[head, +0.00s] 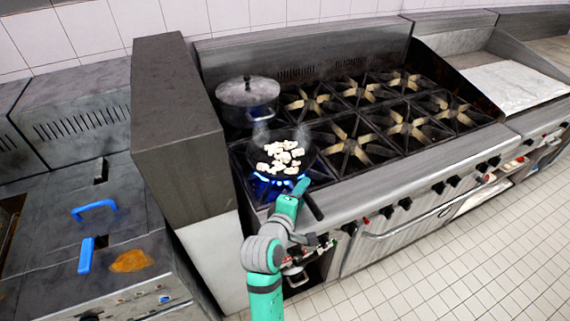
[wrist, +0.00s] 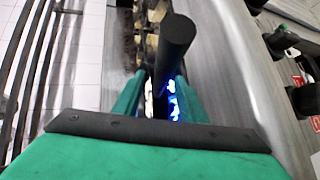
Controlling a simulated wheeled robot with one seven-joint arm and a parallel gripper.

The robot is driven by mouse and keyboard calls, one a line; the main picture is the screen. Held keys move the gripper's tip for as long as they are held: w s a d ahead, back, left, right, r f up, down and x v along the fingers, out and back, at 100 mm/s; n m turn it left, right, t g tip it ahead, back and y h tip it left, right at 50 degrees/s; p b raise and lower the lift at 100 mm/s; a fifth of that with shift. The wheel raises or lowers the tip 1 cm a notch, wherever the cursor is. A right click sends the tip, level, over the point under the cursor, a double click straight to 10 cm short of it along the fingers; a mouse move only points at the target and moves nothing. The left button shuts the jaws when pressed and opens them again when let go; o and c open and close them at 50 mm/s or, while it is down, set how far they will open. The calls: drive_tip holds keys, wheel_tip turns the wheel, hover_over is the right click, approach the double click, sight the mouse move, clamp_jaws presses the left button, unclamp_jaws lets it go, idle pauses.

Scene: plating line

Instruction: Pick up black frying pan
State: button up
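The black frying pan (head: 307,159) sits on the front-left burner in the head view, over blue flames. It holds several pale chunks and steams. Its dark handle (head: 313,206) points toward the front edge of the range. My green gripper (head: 297,186) is at the handle, close to the pan's near rim. In the wrist view the handle (wrist: 174,42) runs along the gap between the two green fingers (wrist: 158,92). Blue flame shows through the gap on both sides of the handle, so the fingers look open. Whether either finger touches the handle is hard to tell.
A lidded dark pot (head: 248,101) stands on the burner behind the pan. A tall grey block (head: 176,130) borders the range on the left, beside fryers with blue handles (head: 94,210). Empty burners (head: 358,148) lie to the right. Knobs (head: 405,203) line the front.

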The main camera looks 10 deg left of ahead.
drive_tip(key=shift+w+f, duration=0.1)
drive_tip(key=shift+w, duration=0.3)
drive_tip(key=shift+c, duration=0.3)
clamp_jaws()
idle(0.7)
idle(0.4)
